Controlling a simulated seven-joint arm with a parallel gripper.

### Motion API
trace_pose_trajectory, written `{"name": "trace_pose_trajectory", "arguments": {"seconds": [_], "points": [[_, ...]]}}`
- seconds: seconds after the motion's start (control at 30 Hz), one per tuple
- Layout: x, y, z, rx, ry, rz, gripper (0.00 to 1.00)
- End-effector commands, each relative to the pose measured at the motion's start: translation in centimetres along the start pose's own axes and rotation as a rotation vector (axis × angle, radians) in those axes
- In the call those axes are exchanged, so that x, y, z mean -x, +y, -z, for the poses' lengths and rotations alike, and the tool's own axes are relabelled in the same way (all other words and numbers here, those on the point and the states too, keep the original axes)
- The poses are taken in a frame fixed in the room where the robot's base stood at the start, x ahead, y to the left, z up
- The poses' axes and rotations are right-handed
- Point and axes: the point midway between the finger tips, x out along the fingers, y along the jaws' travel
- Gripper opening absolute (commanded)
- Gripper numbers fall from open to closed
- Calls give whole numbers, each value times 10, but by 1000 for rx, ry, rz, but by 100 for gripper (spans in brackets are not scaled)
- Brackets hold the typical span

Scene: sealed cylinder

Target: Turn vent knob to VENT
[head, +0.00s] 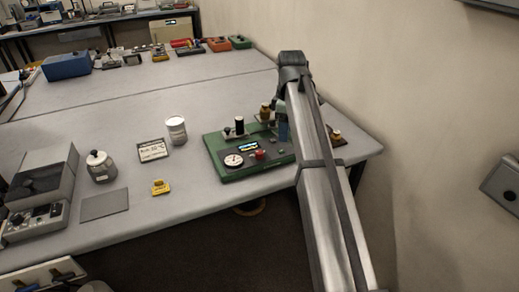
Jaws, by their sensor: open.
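A green apparatus board (222,176) lies near the right end of the bench. It carries a round dial gauge (233,160), a small lit display (249,147), a red knob (260,154) and a black upright part (239,125) at the back. A teal cylinder-like part (282,130) shows at its right, partly covered by my arm. I cannot tell which part is the vent knob, and no VENT marking is readable. My arm reaches over the board's right side. My gripper is hidden behind it, so its place over the board does not show.
Left of the board stand a white tub (176,130), a label card (153,150), a yellow block (160,187), a lidded jar (100,166) and a grey instrument (42,190). A wall runs close along the bench's right side. The bench behind the board is mostly clear.

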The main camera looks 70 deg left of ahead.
Motion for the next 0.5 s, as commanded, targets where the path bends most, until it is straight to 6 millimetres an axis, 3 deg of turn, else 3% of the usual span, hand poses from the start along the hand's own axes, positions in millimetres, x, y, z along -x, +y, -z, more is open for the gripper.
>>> {"name": "trace_pose_trajectory", "arguments": {"seconds": [0.03,0.2,0.37,0.5], "points": [[15,-3,23,45,1,-4,55],[45,-20,64,147,2,-6,55],[52,-27,78,182,2,-6,55],[41,-28,78,184,1,-5,55]]}}
